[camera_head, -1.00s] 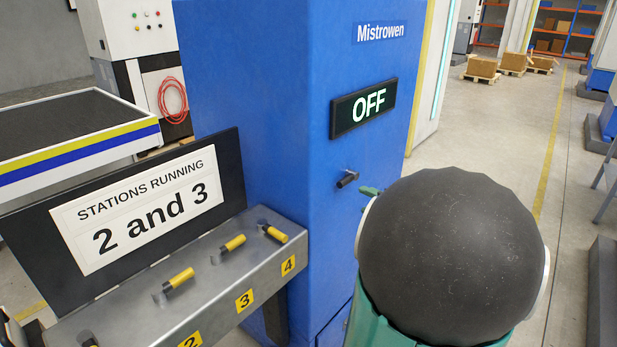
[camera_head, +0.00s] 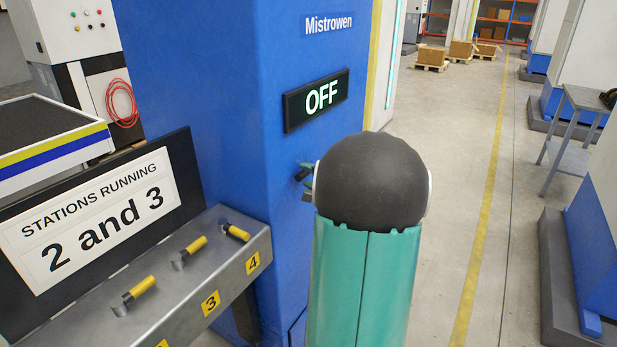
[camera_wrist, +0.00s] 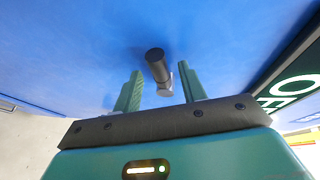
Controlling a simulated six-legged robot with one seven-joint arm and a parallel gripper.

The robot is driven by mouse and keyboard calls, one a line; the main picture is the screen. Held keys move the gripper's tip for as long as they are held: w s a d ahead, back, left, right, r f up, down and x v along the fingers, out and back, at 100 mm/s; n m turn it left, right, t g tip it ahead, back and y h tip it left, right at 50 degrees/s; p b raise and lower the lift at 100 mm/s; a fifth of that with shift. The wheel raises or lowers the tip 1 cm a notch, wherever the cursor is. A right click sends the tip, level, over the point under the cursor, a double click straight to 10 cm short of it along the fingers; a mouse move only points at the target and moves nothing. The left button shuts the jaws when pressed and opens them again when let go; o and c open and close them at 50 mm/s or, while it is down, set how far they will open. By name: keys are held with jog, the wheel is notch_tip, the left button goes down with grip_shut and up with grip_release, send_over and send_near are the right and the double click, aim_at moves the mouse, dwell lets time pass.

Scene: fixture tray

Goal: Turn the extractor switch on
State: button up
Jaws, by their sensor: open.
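The extractor is a tall blue cabinet (camera_head: 215,110) marked Mistrowen, and its display (camera_head: 316,99) reads OFF. Its switch (camera_head: 302,173) is a small dark lever on the cabinet face below the display, partly hidden by my arm. In the wrist view the switch (camera_wrist: 155,66) has a black cylindrical handle and a silvery part. My gripper (camera_wrist: 160,70) is open, with its two green fingers pointing at the blue face, one on each side of the switch. Gaps show on both sides. In the head view my gripper (camera_head: 308,184) is mostly hidden behind my arm, close to the switch.
At left a grey panel (camera_head: 205,238) carries several yellow-tipped levers and numbered labels. A sign (camera_head: 90,218) behind it reads "Stations running 2 and 3". A grey table (camera_head: 575,125) and machines stand at right. The floor aisle between is clear.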

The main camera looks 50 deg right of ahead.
jog(key=shift+w, duration=0.2)
jog(key=shift+c, duration=0.3)
grip_shut()
